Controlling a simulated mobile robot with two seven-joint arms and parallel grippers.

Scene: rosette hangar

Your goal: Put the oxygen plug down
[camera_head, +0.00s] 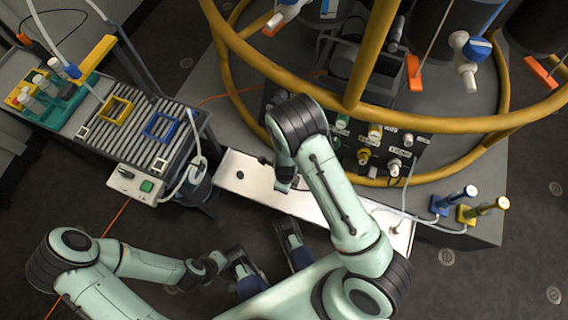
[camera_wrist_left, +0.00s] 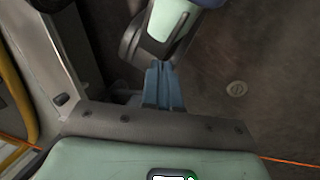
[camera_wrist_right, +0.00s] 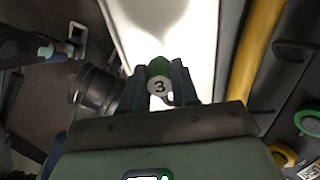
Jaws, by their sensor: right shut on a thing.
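My right gripper (camera_wrist_right: 157,84) is shut on a plug (camera_wrist_right: 159,85) with a green part and a pale round face marked "3". The plug sits between the two blue fingers. In the head view, my right gripper (camera_head: 286,184) hangs over the long white shelf (camera_head: 245,176), and the plug itself is hard to make out there. The white shelf (camera_wrist_right: 150,22) is also behind the plug in the right wrist view. I cannot tell whether the plug touches it. My left gripper (camera_wrist_left: 163,86) has its blue fingers together, with nothing visible between them.
A dark panel (camera_head: 405,140) with green, yellow and white fittings stands behind the shelf, below a yellow rail (camera_head: 455,127). A blue fitting (camera_head: 455,198) and a yellow fitting (camera_head: 484,209) stand at the right. A ribbed cart (camera_head: 140,128) stands at the left.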

